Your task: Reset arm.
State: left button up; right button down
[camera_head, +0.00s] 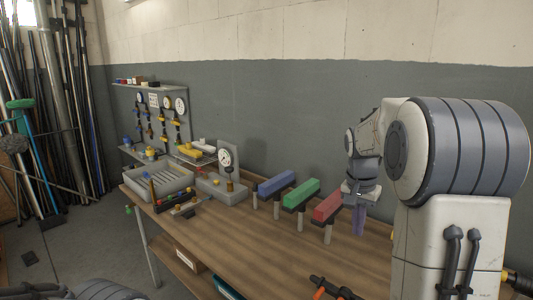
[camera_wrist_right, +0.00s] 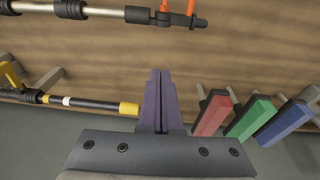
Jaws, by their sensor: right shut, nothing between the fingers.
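My right gripper (camera_head: 360,218) hangs over the right part of the wooden workbench (camera_head: 232,235), to the right of the red block. Its purple fingers are pressed together with nothing between them. In the right wrist view the shut fingers (camera_wrist_right: 158,80) point over the bench top. The right arm stands bent at the right of the head view and hides part of the bench behind it. The left gripper does not show in either view.
A metal wand (camera_wrist_right: 110,11) with orange parts and a black pole with a yellow end (camera_wrist_right: 129,109) lie near the fingers. A grey tray (camera_head: 160,190) sits farther left.

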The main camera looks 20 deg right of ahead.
jog(key=s+a+f+n+y, duration=0.1)
jog(key=s+a+n, duration=0.15)
jog(key=a, duration=0.55)
jog(key=s+a+f+n, duration=0.15)
jog(key=a+n, duration=0.25)
jog(key=a, duration=0.5)
jog(key=s+a+n+y, duration=0.15)
jog(key=a+n, duration=0.25)
jog(key=a, duration=0.4)
jog(key=s+a+f+n, duration=0.2)
jog(key=s+a+n, duration=0.2)
jog(key=s, duration=0.4)
jog(key=s+a+f+n, duration=0.2)
jog(key=s+a+n, duration=0.2)
jog(key=s, duration=0.5)
jog(key=shift+a+g, duration=0.3)
jog(key=shift+a, duration=0.55)
jog(key=shift+w+n, duration=0.1)
jog(key=shift+n, duration=0.15)
